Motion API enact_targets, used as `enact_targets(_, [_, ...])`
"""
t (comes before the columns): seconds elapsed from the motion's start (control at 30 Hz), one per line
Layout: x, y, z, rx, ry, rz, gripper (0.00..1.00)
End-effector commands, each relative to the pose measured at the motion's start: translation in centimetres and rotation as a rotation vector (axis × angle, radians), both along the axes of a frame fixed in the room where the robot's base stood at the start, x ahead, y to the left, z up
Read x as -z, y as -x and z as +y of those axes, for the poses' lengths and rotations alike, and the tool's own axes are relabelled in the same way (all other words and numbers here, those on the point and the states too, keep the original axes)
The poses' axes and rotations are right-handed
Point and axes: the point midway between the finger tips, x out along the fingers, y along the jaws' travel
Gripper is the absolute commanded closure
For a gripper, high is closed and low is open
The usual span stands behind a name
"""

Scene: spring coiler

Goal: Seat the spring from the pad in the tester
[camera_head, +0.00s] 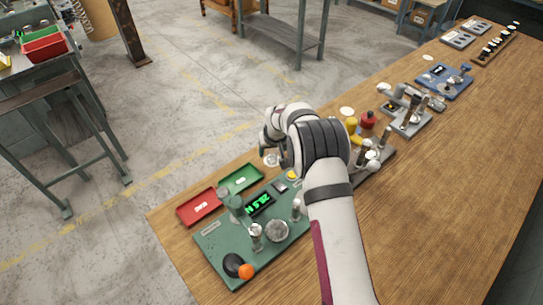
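The tester, a green base plate (207,243) with a lit green number display (259,204), stands at the near left end of the wooden bench. It carries upright metal posts, a round grey part (277,231), a black disc and an orange ball. My gripper (272,158) is pointed down over the bench's far edge, behind the tester. My own wrist and forearm cover most of it, so its fingers cannot be made out. A small pale round spot, perhaps the pad, shows beside it. I cannot make out the spring.
A red tray (199,206) and a green tray (240,179) lie just behind the tester. Other devices stand along the bench to the right, including a blue-based one (444,82). The bench's right side (440,190) is clear.

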Motion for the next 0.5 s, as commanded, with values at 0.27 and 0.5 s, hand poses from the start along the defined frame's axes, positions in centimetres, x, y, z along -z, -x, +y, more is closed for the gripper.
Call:
enact_targets(0.27, [-0.03,0.0,0.0,0.0,0.0,0.0,0.81])
enact_targets(0.5, [-0.04,0.0,0.0,0.0,0.0,0.0,0.91])
